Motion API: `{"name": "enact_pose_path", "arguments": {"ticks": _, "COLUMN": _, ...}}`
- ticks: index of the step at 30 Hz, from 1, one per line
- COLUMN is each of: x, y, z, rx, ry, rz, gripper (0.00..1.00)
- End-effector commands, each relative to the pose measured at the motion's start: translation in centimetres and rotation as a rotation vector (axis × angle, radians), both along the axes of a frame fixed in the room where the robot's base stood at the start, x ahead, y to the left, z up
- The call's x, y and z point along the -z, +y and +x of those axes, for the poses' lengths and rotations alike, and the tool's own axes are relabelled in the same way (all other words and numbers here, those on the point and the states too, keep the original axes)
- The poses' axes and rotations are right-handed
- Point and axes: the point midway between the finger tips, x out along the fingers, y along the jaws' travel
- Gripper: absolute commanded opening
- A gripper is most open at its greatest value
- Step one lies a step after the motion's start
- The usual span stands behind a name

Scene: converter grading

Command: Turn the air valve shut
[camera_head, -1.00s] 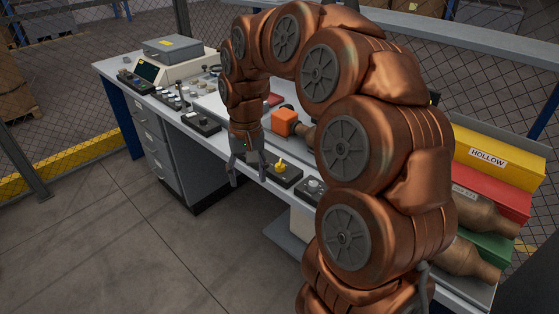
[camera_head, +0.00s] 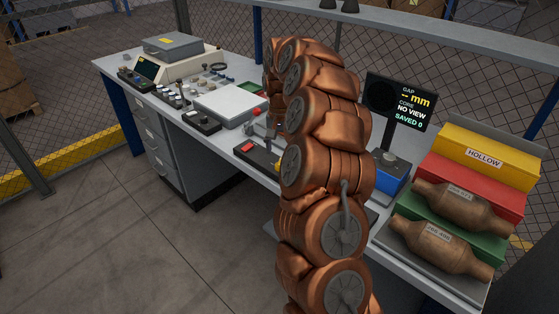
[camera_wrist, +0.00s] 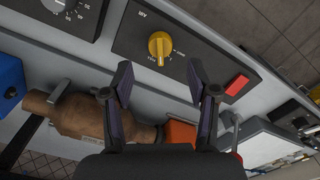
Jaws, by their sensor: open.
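A red rectangular switch (camera_wrist: 237,85) is on the same panel. My gripper (camera_wrist: 158,80) is open and empty, its fingertips just below the knob in the picture, apart from it. In the head view the panel (camera_head: 262,158) shows left of my arm, which hides much of the gripper and part of the panel.
A brown converter (camera_wrist: 88,115) and an orange block (camera_wrist: 180,134) are below the fingers in the wrist view. A dial panel (camera_wrist: 65,15) is at its upper left. In the head view, a display (camera_head: 400,103), labelled converters (camera_head: 440,245) and colored bins (camera_head: 487,155) stand right.

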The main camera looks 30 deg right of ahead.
Motion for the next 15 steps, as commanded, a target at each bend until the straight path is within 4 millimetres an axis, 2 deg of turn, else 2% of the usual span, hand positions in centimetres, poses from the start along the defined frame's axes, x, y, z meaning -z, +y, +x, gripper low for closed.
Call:
{"name": "enact_pose_path", "arguments": {"ticks": 9, "x": 4.2, "y": 0.1, "z": -0.1, "rx": -0.002, "ry": 0.003, "rz": 0.001, "gripper": 0.59}}
{"name": "enact_pose_path", "arguments": {"ticks": 15, "x": 5.6, "y": 0.1, "z": 0.0, "rx": -0.002, "ry": -0.001, "rz": 0.001, "gripper": 0.59}}
